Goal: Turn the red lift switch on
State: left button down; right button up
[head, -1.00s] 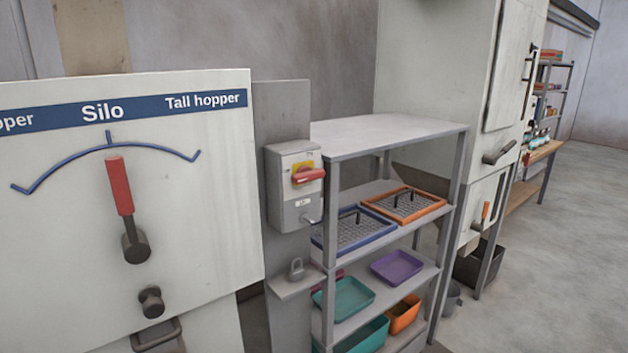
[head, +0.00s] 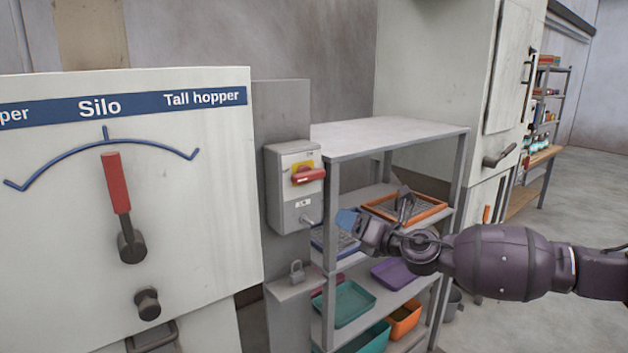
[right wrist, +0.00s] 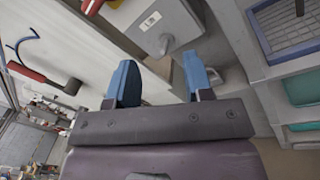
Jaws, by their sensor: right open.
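The red lift switch (head: 308,175) is a red rotary handle on a yellow plate, on the front of a grey switch box (head: 292,215) fixed to a grey post. Its handle lies roughly level. In the right wrist view the switch box (right wrist: 185,22) is at the top, beyond the fingers, and part of a red handle (right wrist: 92,5) shows at the upper edge. My right gripper (head: 348,218) is just right of the box's lower part, apart from the handle. Its blue fingers (right wrist: 157,84) are open with nothing between them. My left gripper is out of view.
A padlock (head: 296,270) sits on a small ledge below the box. A grey shelf (head: 400,135) with trays and bins stands close on the right. The Silo selector panel (head: 200,190) with its red lever (head: 118,185) stands on the left.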

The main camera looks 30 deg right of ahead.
aim_at(314, 178)
notch_tip(314, 178, up, 9)
jog(key=d+n+y, duration=0.2)
jog(key=n+y, duration=0.1)
jog(key=n, duration=1.5)
jog(key=w+a+n, duration=0.1)
jog(key=w+n, duration=0.1)
jog(key=n, duration=0.1)
jog(key=w+a+n+g, duration=0.1)
jog(key=w+a+n, duration=0.1)
jog(key=n, duration=0.1)
jog(key=w+a+n+p, duration=0.1)
jog(key=w+a+n, duration=0.1)
jog(key=w+n, duration=0.1)
jog(key=shift+a+f+g+y, duration=0.15)
jog(key=shift+f+g+y, duration=0.05)
jog(key=shift+g+y, duration=0.2)
jog(key=shift+x, duration=0.95)
jog(key=shift+f, duration=0.1)
jog(key=shift+c, duration=0.2)
jog(key=c, duration=0.5)
jog(key=shift+c, duration=0.2)
